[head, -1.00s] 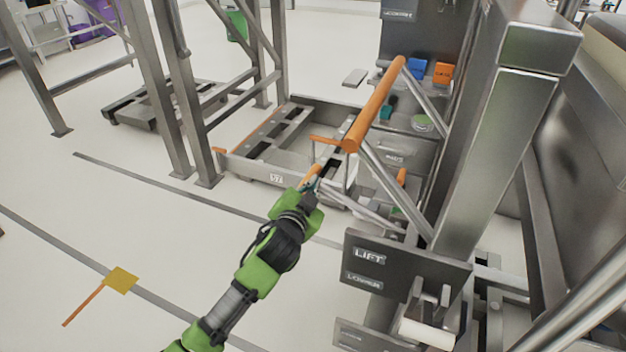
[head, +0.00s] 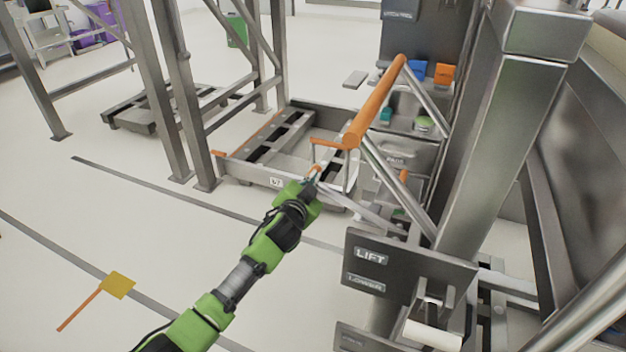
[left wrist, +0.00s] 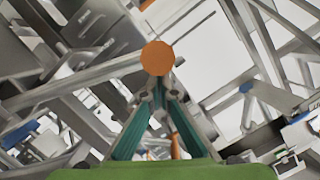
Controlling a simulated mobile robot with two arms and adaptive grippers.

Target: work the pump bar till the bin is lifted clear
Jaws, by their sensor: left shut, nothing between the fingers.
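A thick orange bar (head: 378,100) slants up to the right on grey metal arms beside the tall column, in the head view. A thinner orange handle (head: 332,143) bends down from near its lower end. My left gripper (head: 313,180) is just below that handle, its tips partly hidden. In the left wrist view, my left gripper (left wrist: 160,92) has its teal fingers closed together, with a round orange bar end (left wrist: 158,57) just beyond the tips. Contact is unclear. I cannot pick out the bin surely. My right gripper is not in view.
A dark panel marked LIFT and LOWER (head: 405,262) stands at the lower right. A low grey frame with a label (head: 240,168) lies behind my gripper. Steel rack legs (head: 180,110) stand at the left.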

